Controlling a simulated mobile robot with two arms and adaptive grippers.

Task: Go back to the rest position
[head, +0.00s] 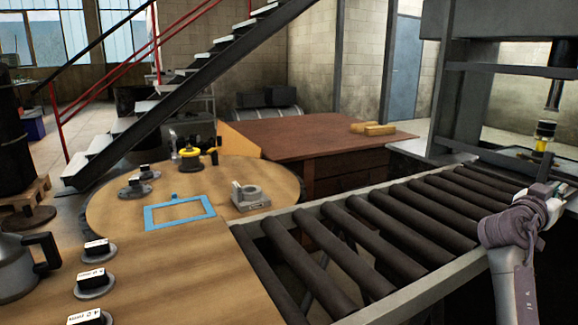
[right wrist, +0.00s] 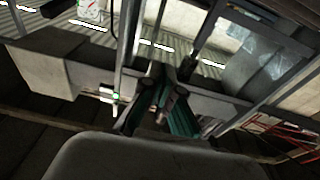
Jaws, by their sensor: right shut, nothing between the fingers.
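My right gripper (head: 548,191) is at the right edge of the head view, beside the far right part of the roller conveyor (head: 375,240). Its arm comes up from the lower right. In the right wrist view the fingers of my right gripper (right wrist: 163,92) are together, with nothing between them. My left gripper does not show in either view.
A round wooden table (head: 110,215) bears a blue frame (head: 180,212), a grey bearing block (head: 250,195) and small labelled parts. A grey press frame (head: 455,100) stands behind the conveyor. A brown workbench (head: 300,135) and a staircase (head: 170,95) are further back.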

